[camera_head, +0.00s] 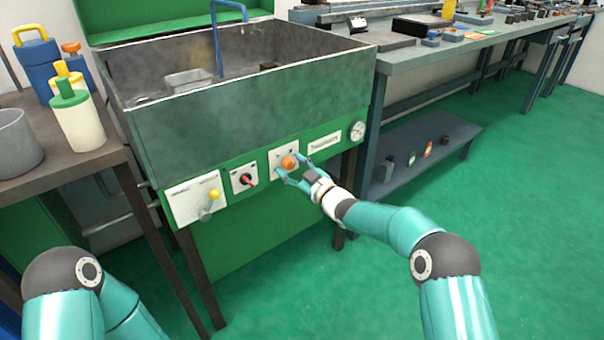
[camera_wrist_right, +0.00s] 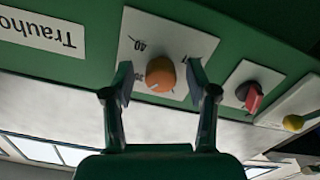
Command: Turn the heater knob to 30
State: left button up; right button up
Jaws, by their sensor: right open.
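The heater knob (camera_head: 289,162) is a round orange knob on a white plate on the green front panel of the wash tank. In the right wrist view the knob (camera_wrist_right: 160,73) shows close up, with the plate upside down and a 40 legible at its upper left. A small pale mark shows on the knob's lower part; its exact setting I cannot tell. My right gripper (camera_head: 288,166) is open, its fingers on either side of the knob, with gaps visible in the wrist view (camera_wrist_right: 158,78). The fingers hide parts of the scale. My left gripper is out of view.
A red switch (camera_head: 244,179) and a yellow-tipped lever (camera_head: 211,203) sit left of the knob. A label plate (camera_head: 324,143) and a round gauge (camera_head: 356,130) are to its right. A workbench (camera_head: 400,62) stands at the right. The green floor in front is clear.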

jog(key=v, duration=1.2)
jog(key=shift+w, duration=0.1)
jog(key=s+d+f+m+g+h, duration=0.25)
jog(key=s+f, duration=0.25)
jog(key=f, duration=0.3)
jog(key=s+d+f+m+g+h, duration=0.1)
jog(key=s+f+m+g, duration=0.15)
jog(key=s+f, duration=0.45)
jog(key=s+d+f+m+g+h, duration=0.1)
jog(key=s+f+m+h, duration=0.2)
jog(key=f, duration=0.6)
jog(key=s+f+m+g, duration=0.3)
jog(key=s+f+g, duration=0.1)
jog(key=s, duration=0.8)
jog(key=s+f+m+g, duration=0.2)
jog(key=s+f+g, duration=0.2)
jog(key=s, duration=0.8)
notch_tip(320, 180, up, 30)
jog(key=p, duration=2.9)
jog(key=shift+w+d, duration=0.15)
jog(key=shift+d, duration=0.3)
